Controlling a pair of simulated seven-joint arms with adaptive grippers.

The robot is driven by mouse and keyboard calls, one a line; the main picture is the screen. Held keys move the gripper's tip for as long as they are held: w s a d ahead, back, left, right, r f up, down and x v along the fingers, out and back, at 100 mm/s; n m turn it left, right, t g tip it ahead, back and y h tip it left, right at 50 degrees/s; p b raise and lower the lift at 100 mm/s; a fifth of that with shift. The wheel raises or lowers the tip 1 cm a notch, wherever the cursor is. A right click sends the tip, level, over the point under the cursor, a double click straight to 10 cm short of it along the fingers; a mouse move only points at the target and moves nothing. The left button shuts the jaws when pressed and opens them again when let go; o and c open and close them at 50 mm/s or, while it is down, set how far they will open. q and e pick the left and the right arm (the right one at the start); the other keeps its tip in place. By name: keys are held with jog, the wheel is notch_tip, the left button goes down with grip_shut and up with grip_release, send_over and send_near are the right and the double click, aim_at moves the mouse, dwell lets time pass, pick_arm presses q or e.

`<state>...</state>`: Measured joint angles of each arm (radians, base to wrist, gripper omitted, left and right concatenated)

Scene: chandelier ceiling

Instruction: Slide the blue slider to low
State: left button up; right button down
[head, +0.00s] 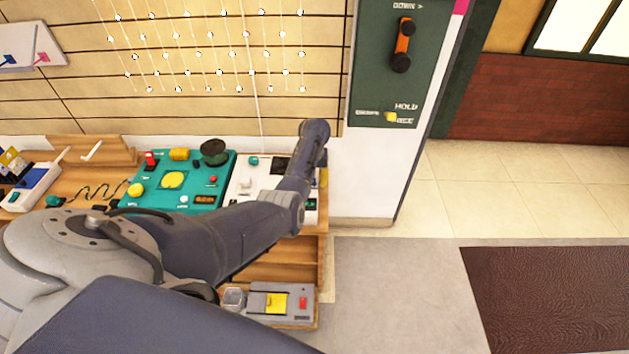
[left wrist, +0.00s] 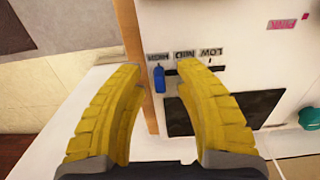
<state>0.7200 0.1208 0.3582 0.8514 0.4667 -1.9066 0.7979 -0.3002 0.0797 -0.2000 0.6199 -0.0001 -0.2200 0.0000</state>
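The blue slider (left wrist: 159,80) shows in the left wrist view as a small upright blue knob on a white panel (left wrist: 236,72). I cannot tell how far the tips are above the panel. In the head view my left arm hides the slider, and only a bit of yellow finger (head: 323,176) shows. My right gripper is not in view.
A teal panel (head: 150,199) with buttons and knobs lies left of the white panel on the wooden bench (head: 285,258). A grey box with a yellow patch (head: 275,302) sits lower down. A green wall panel (head: 375,90) stands behind. Open floor lies right.

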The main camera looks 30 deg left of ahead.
pick_arm(q)
grip_shut()
dwell(0.5)
